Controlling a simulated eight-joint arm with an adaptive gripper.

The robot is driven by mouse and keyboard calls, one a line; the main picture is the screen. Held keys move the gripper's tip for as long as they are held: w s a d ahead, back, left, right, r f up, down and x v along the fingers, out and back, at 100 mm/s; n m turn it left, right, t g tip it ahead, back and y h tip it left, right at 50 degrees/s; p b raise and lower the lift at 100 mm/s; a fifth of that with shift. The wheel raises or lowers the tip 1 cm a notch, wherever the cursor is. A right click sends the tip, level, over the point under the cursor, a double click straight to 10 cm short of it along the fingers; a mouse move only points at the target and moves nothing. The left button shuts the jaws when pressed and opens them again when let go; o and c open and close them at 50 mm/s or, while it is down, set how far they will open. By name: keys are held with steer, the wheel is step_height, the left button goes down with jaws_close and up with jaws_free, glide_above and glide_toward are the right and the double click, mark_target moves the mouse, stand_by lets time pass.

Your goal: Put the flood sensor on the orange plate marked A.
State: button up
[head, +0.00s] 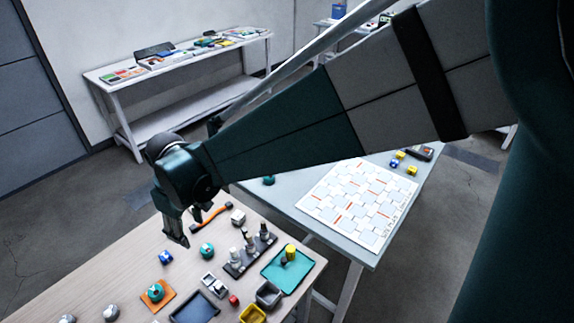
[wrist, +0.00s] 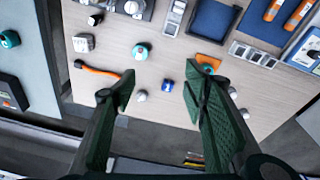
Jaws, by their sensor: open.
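The orange plate (head: 168,303) lies on the wooden table with a round teal device (head: 155,291) on it; its letter is not legible. The plate also shows in the wrist view (wrist: 208,60), partly behind a finger. Another round teal device (head: 207,250) stands alone on the table and appears in the wrist view (wrist: 140,51). I cannot tell for certain which device is the flood sensor. My gripper (head: 176,240) is open and empty above the table, left of the lone teal device. In the wrist view its fingers (wrist: 160,78) are spread wide.
A blue cube (head: 165,257), a white cube (head: 238,217) and an orange strap (head: 214,214) lie nearby. Grey-white knobs (head: 111,312) stand at the front. A dark tray (head: 195,306), a rack (head: 249,256) and a teal tray (head: 290,278) crowd the right side.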

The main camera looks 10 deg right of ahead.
steer(key=d+r+m+t, duration=0.1)
steer(key=d+r+m, duration=0.3)
steer(key=d, duration=0.8)
steer(key=d+r+m+t, duration=0.1)
steer(key=d+r, duration=0.5)
steer(key=d, duration=0.5)
steer(key=s+d+m+t, duration=0.1)
steer(key=s+d+m, duration=0.1)
steer(key=s+d, duration=0.2)
steer(key=s+d+m+t, duration=0.1)
steer(key=s+d+m, duration=0.1)
steer(key=d, duration=0.8)
steer(key=s+d+r+m+t+h, duration=0.1)
steer(key=s+d+m, duration=0.2)
steer(key=s+d, duration=0.2)
steer(key=shift+s+d+t, duration=0.35)
steer(key=shift+d+t, duration=0.05)
steer(key=shift+d, duration=0.55)
